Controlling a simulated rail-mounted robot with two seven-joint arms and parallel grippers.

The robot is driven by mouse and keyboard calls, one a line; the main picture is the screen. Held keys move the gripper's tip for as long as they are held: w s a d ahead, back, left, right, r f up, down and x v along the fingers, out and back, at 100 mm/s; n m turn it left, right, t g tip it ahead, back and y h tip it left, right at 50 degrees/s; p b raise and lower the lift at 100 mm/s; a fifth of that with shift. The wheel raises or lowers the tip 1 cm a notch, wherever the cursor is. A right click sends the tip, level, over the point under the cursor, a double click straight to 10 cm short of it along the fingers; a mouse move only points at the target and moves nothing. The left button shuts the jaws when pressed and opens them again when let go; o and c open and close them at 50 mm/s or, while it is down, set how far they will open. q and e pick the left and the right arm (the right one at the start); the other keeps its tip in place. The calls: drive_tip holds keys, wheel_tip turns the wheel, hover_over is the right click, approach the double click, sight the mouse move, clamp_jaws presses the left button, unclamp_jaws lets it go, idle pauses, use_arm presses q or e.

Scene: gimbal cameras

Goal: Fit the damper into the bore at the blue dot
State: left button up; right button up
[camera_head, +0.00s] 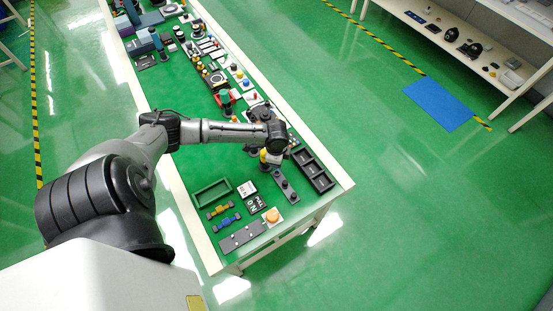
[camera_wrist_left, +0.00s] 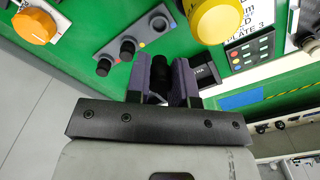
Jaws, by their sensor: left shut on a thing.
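My left gripper (camera_wrist_left: 162,88) is shut on a black, rounded cylindrical thing, apparently the damper (camera_wrist_left: 160,66), held between its purple fingers. In the head view this plate (camera_head: 286,186) lies near the table's near right end, just below my left wrist. The held thing appears apart from the plate. My right gripper is not in view.
A yellow round button (camera_wrist_left: 216,18) is close right of the fingers, and an orange knob (camera_wrist_left: 34,27) is at far left. A black compartment tray (camera_head: 314,170), a green tray (camera_head: 212,193) and another grey plate (camera_head: 242,236) surround the work area. The table is crowded.

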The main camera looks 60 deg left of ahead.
use_arm(q)
drive_tip(key=b, duration=0.3)
hover_over(276, 174)
drive_tip(key=shift+f, duration=2.9)
drive_tip(key=shift+p, duration=0.3)
drive_tip(key=shift+p, duration=0.4)
drive_tip(key=shift+p, duration=0.35)
drive_tip(key=shift+f, duration=0.3)
drive_tip(key=shift+f+b, duration=0.65)
drive_tip(key=shift+f, duration=0.15)
